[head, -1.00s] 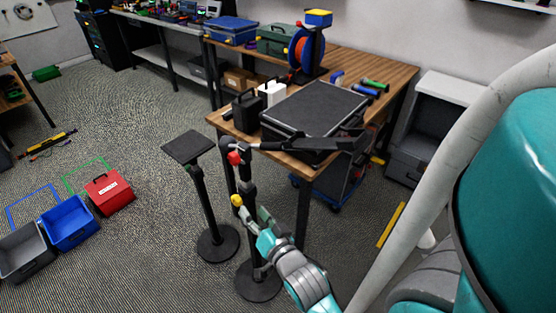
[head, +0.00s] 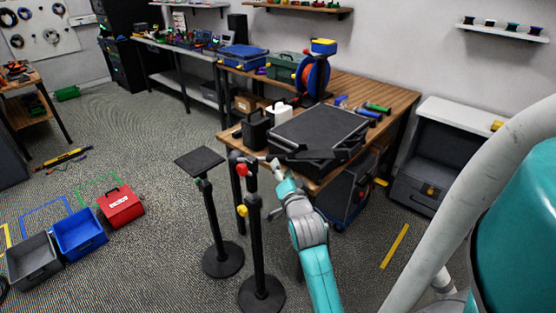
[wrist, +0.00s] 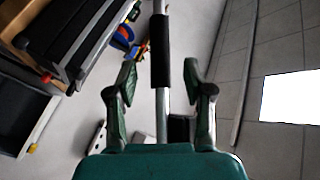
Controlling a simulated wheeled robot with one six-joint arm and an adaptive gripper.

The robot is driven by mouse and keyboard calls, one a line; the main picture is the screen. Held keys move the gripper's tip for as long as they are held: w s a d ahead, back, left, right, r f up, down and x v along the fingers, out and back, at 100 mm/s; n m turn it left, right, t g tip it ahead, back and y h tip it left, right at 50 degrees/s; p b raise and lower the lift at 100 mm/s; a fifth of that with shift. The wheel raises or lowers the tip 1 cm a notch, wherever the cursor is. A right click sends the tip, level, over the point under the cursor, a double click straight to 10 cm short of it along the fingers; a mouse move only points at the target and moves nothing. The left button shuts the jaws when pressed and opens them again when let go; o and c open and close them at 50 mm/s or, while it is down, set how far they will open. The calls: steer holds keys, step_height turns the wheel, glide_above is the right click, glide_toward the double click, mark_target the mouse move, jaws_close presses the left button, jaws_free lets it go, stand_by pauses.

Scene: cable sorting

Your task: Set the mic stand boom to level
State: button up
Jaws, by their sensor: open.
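The mic stand (head: 256,240) is a black upright pole on a round base, with a red knob (head: 241,170) near its top and a yellow knob (head: 242,210) lower down. Its boom (wrist: 162,50) shows in the wrist view as a thin grey rod with a black sleeve, running between my fingers. In the head view the boom reaches right from the stand top, partly hidden by my gripper (head: 276,167); its exact tilt is hard to tell. My gripper (wrist: 160,75) is open, with one finger on each side of the boom and visible gaps.
A wooden table (head: 388,90) stands behind the boom, bearing a large black case (head: 320,128). A second stand with a flat square top (head: 200,160) is just left. A red box (head: 121,208), a blue bin (head: 79,236) and a grey bin (head: 33,262) sit on the floor at left.

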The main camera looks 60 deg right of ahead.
mark_target(278, 156)
steer(key=shift+x, duration=3)
jaws_close()
